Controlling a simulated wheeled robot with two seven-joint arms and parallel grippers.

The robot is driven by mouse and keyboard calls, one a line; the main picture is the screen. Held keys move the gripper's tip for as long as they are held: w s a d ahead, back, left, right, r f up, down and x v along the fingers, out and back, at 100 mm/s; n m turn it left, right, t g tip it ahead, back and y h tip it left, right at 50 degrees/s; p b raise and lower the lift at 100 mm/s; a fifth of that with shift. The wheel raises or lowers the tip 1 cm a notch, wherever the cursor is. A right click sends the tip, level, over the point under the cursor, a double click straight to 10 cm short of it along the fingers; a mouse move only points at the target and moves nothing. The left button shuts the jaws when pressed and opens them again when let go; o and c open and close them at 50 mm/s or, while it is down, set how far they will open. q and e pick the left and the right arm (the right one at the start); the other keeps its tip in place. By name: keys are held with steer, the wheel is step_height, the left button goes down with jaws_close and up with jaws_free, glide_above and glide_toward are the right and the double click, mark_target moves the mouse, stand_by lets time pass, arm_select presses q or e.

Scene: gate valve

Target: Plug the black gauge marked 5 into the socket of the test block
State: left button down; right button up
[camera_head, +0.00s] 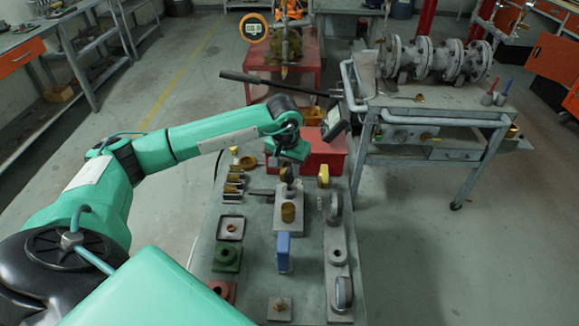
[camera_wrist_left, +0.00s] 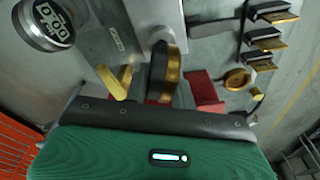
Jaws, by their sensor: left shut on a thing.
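My left gripper (camera_head: 288,168) is shut on a gauge (camera_head: 287,173) above the far part of the narrow bench. In the left wrist view the held gauge (camera_wrist_left: 172,70) appears edge-on as a dark disc with a brass-coloured rim, between the fingers (camera_wrist_left: 163,80). Its face and number cannot be read. A grey block (camera_head: 288,228) with an upright brass cylinder (camera_head: 288,212) stands just nearer than the gripper in the head view; it looks like the test block. The gauge appears apart from the cylinder. Whether the cylinder's top is open is too small to tell. My right gripper is out of view.
A row of grey parts (camera_head: 337,250) with round gauges lies on the right. A blue upright piece (camera_head: 283,252), a green block (camera_head: 227,256) and brass fittings (camera_head: 234,185) stand around the block. A red box (camera_head: 318,155) is behind; a valve cart (camera_head: 430,105) stands right.

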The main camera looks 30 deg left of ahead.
arm_select(q)
steer(key=shift+f+b, duration=0.5)
steer(key=shift+f, duration=0.1)
steer(key=shift+s+a+f+b, duration=0.1)
steer(key=shift+a+f+b, duration=0.35)
steer(key=shift+f+b, duration=0.35)
steer(key=shift+a, duration=0.15)
steer(key=shift+r+p, duration=0.35)
steer(key=shift+r, duration=0.75)
